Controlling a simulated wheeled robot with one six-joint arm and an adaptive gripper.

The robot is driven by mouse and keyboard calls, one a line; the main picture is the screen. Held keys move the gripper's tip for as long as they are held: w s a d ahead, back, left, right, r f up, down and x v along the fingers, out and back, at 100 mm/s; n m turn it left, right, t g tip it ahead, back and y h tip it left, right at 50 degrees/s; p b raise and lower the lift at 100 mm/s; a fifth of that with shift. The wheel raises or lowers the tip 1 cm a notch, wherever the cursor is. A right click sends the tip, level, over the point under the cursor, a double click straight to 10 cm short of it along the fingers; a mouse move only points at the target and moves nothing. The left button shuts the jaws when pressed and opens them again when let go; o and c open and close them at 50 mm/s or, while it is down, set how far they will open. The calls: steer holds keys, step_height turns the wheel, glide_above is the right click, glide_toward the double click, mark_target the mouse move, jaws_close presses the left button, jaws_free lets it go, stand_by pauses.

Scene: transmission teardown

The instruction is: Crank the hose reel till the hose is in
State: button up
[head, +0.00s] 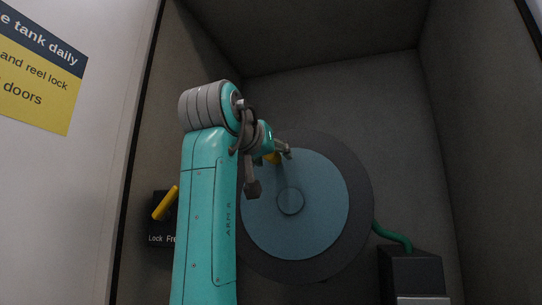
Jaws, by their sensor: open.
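The hose reel is a large dark disc (362,205) with a blue-grey face (318,230) and a round hub (290,201), against the back of a recess. A small yellow part (272,158), possibly the crank handle, shows at the upper left of the face. My gripper (283,152) is open beside that yellow part; I cannot tell whether they touch. My arm hides the reel's left edge and part of the gripper. A short length of green hose (393,237) runs from the reel's lower right to a dark box.
A yellow lever (165,203) sits on a black plate (161,239) reading "Lock Fre", cut off by my arm. The dark box (412,268) stands at lower right. A sign (40,70) is on the left panel. Recess walls enclose the reel on both sides and above.

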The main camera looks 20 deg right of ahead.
mark_target(250, 203)
jaws_close()
steer(key=shift+a, duration=0.1)
steer(key=a+n, duration=0.1)
steer(key=w+a+f+n, duration=0.1)
steer(key=n, duration=0.1)
steer(key=shift+w+f+n, duration=0.2)
steer(key=shift+w+n, duration=0.1)
steer(key=a+f+n, duration=0.1)
steer(key=w+f+n, duration=0.1)
steer(key=n, duration=0.1)
steer(key=shift+w+a+f+n, duration=0.1)
steer(key=shift+w+a+n, duration=0.05)
steer(key=shift+a+n, duration=0.2)
steer(key=shift+w+a+f+n, duration=0.2)
steer(key=shift+a+f+n, duration=0.1)
steer(key=shift+f+n, duration=0.85)
steer(key=shift+w+a+f+n, duration=0.2)
steer(key=shift+f+n, duration=0.6)
steer(key=shift+n, duration=0.6)
steer(key=shift+w+a+f+n, duration=0.15)
steer(key=shift+a+f+n, duration=0.2)
steer(key=shift+f+n, duration=0.8)
steer(key=shift+r, duration=0.1)
